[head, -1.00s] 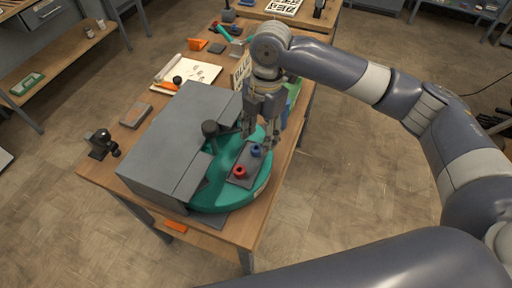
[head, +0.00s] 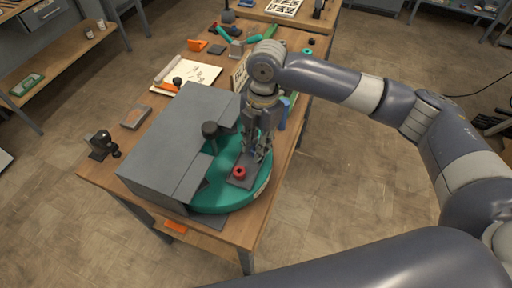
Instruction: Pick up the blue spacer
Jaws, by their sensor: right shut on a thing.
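The blue spacer (head: 254,153) is mostly hidden between the fingers of my right gripper (head: 256,153); only a little blue shows. My right gripper points down from above and is shut on it, over the dark grey plate (head: 240,183). I cannot tell whether the spacer still touches the plate. A red spacer (head: 239,172) sits on the near end of the plate, just left of and below the fingers. The plate lies on a green round turntable (head: 215,197). My left gripper is not in view.
A large grey housing (head: 175,140) with a black knob (head: 210,130) covers the turntable's left part, close to my gripper. The wooden table's (head: 105,178) right edge is near. A blue object (head: 284,112) stands behind the gripper. An open notebook (head: 198,75) and tools lie farther back.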

